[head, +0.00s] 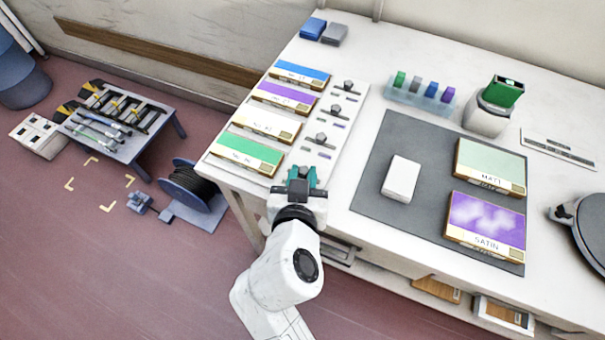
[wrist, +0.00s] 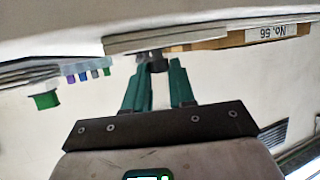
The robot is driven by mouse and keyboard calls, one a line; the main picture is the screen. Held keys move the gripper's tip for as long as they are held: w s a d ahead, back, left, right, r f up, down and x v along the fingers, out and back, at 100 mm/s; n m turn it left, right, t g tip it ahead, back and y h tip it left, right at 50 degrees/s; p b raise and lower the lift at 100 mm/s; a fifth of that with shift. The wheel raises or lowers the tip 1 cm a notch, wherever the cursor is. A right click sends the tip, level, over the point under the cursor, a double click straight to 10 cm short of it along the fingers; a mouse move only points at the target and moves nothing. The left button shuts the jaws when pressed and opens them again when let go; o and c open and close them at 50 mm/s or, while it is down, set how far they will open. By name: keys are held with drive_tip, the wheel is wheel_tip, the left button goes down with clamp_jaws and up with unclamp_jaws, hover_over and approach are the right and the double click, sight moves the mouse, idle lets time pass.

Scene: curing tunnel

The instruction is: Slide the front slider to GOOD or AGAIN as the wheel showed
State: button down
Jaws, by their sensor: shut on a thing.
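My gripper (head: 302,178) is at the front end of the white slider board (head: 328,128), beside the green sample panel (head: 247,152). Its teal fingers are shut on the front slider's dark knob, which shows between the fingertips in the wrist view (wrist: 156,60). In the head view the fingers mostly hide this knob and its track. I cannot tell which end of the track it is at. Any GOOD or AGAIN lettering is too small to read. The other slider knobs stand further back, the nearest being a grey-black knob (head: 321,138).
White, purple and blue panels (head: 303,73) lie in a row behind the green one. Right of the board, a dark mat (head: 372,178) holds a white block (head: 401,179) and the MATT (head: 490,163) and SATIN (head: 487,215) panels. A dark round disc (head: 594,228) sits at the right edge.

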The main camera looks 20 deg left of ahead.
drive_tip(key=shift+a+b, duration=0.75)
drive_tip(key=shift+a, duration=0.55)
drive_tip(key=c, duration=0.9)
unclamp_jaws()
drive_tip(key=shift+a, duration=0.1)
drive_tip(key=shift+c, duration=0.2)
drive_tip(key=shift+d, duration=0.2)
